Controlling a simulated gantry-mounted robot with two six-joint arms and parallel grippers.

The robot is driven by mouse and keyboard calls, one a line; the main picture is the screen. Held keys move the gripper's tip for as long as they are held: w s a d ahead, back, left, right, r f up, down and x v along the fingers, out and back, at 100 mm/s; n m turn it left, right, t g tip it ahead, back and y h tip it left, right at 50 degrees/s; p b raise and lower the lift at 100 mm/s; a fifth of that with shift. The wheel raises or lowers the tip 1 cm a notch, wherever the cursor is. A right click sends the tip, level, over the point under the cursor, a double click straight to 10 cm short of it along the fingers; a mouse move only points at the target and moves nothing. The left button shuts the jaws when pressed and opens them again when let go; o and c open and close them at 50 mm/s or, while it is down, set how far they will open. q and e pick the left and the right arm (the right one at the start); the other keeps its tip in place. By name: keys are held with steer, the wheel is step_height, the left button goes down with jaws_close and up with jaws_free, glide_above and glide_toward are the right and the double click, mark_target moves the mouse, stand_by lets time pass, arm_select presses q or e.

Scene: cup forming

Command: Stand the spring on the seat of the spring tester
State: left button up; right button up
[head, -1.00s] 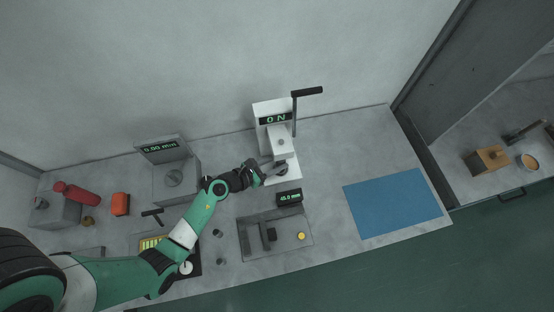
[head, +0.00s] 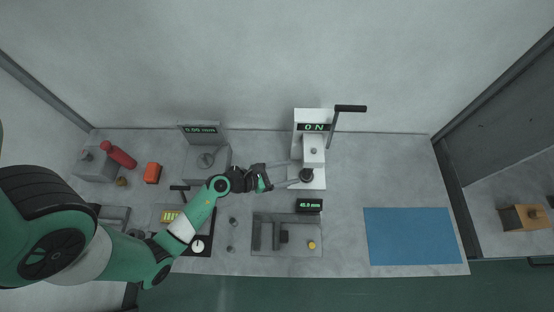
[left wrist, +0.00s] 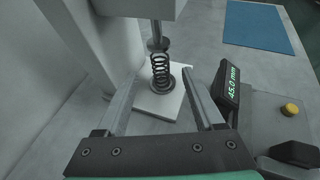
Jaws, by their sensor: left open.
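The spring tester (head: 313,150) is a white stand with a black lever and a display reading 0 N. The dark coil spring (left wrist: 160,72) stands upright on the seat (left wrist: 162,88) over the tester's white base plate (left wrist: 150,104). It shows as a small dark shape in the head view (head: 306,175). The tester's plunger (left wrist: 157,40) is just above the spring; I cannot tell whether they touch. My left gripper (head: 293,172) is open, its fingers pointing at the spring from the left. In the left wrist view the fingers (left wrist: 161,75) are spread on either side, apart from the spring.
A gauge tray with a 45.0 mm display (head: 309,205) lies in front of the tester. A blue mat (head: 408,236) lies to the right. A 0.00 mm device (head: 206,158) stands to the left.

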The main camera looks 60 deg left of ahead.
arm_select(q)
steer(key=v, duration=0.5)
